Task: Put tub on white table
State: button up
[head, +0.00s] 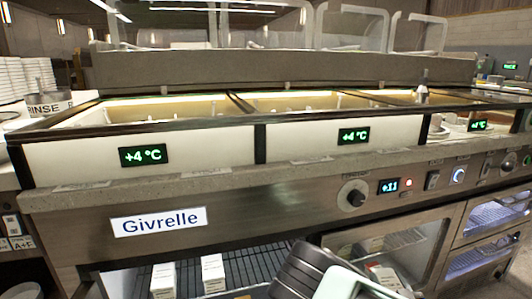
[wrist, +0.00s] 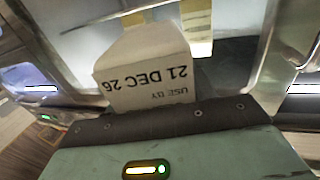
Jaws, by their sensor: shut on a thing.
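A pale tub (wrist: 150,70) with a printed label, "USE BY 21 DEC 26", shows upside down in the wrist view, just beyond the dark edge of my gripper's palm. My gripper (wrist: 168,32) is shut on this tub. In the head view my gripper's dark and pale green body is low at the bottom centre, in front of the open lower part of the counter. Its fingertips and the held tub are hidden there. I cannot make out a white table for certain in either view.
A steel counter (head: 270,205) labelled Givrelle runs across the head view, with chilled wells (head: 165,110) on top. Below it, several white cartons (head: 213,272) stand on a dark wire shelf (head: 250,262). Stacked white dishes (head: 22,76) are at far left.

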jog(key=s+r+p, duration=0.4)
jog(key=r+p, duration=1.2)
jog(key=p, duration=0.1)
jog(key=s+r+p, duration=0.4)
jog(key=r+p, duration=1.2)
jog(key=p, duration=0.1)
jog(key=shift+s+d, duration=0.15)
jog(key=shift+r, duration=0.1)
